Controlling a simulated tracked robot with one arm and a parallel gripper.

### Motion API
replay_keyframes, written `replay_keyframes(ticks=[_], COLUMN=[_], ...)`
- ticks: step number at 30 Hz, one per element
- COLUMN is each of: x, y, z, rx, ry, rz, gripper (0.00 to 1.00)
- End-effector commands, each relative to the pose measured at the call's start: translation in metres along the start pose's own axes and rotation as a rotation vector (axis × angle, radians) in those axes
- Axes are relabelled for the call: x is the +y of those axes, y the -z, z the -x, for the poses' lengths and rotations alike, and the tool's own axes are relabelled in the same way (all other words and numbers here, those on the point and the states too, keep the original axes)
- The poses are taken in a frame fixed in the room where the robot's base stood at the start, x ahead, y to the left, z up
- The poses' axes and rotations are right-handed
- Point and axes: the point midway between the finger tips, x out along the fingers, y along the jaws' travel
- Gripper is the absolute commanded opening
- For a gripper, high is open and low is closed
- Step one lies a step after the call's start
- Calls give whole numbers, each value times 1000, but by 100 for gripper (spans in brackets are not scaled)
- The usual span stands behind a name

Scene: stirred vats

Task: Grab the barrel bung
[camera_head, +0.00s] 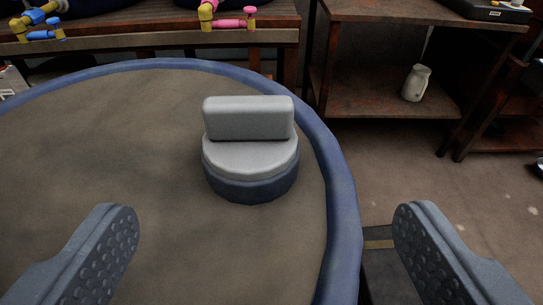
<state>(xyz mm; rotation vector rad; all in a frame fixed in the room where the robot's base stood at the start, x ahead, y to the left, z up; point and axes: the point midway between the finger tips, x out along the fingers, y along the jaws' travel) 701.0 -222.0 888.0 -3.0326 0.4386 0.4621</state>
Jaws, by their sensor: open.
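The barrel bung (250,158) is a round plug with a light grey top, a dark blue-grey lower rim and an upright grey grip bar across it. It stands upright on the brown top of a large round vat or barrel, near its right rim, in the upper middle of the view. My gripper (265,230) is open and empty. Its two textured grey fingers show at the lower left and lower right. The bung lies ahead of them, in line with the gap between them, and neither finger touches it.
The raised blue rim (343,200) curves around the brown top. Behind stands a wooden bench (160,38) with blue-yellow and pink-yellow fittings. A shelf unit (390,100) at the upper right holds a white jug (416,83). Bare floor shows at the right.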

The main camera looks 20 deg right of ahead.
Motion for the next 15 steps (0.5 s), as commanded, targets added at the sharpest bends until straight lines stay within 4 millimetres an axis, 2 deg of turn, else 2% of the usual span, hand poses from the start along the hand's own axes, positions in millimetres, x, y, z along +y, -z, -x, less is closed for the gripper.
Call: replay_keyframes(ticks=[15], x=[-7], y=[1], z=[-68], rx=[3], ry=[8], rz=[2], gripper=[84])
